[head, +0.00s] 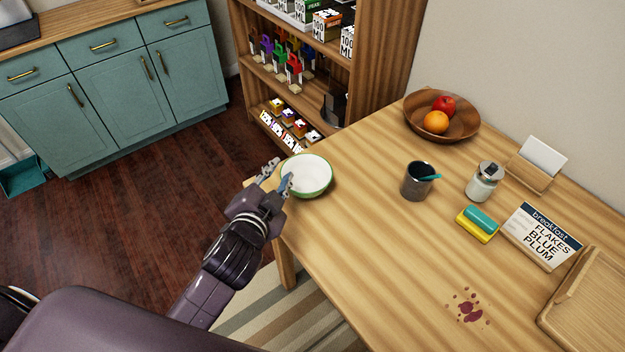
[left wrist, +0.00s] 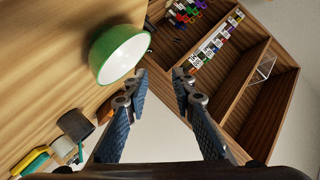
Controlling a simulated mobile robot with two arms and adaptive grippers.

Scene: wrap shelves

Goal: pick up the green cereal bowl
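The green cereal bowl (head: 308,176), white inside with a green rim, sits upright at the left corner of the wooden table. In the left wrist view the bowl (left wrist: 118,54) shows its green outside, up and left of the fingers. My left gripper (head: 277,176) is at the bowl's left edge with its fingers apart. In the left wrist view my left gripper (left wrist: 158,84) is open with nothing between the fingertips. One finger appears close to the rim; I cannot tell if it touches. My right gripper is not in view.
The table (head: 370,235) also bears a dark cup (head: 416,182), a glass jar (head: 484,182), a sponge (head: 477,224), a breakfast sign (head: 541,236), a fruit bowl (head: 470,124) and a wooden tray (head: 590,310). A purple spill (head: 469,309) lies near the front. A shelf (head: 375,70) stands behind.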

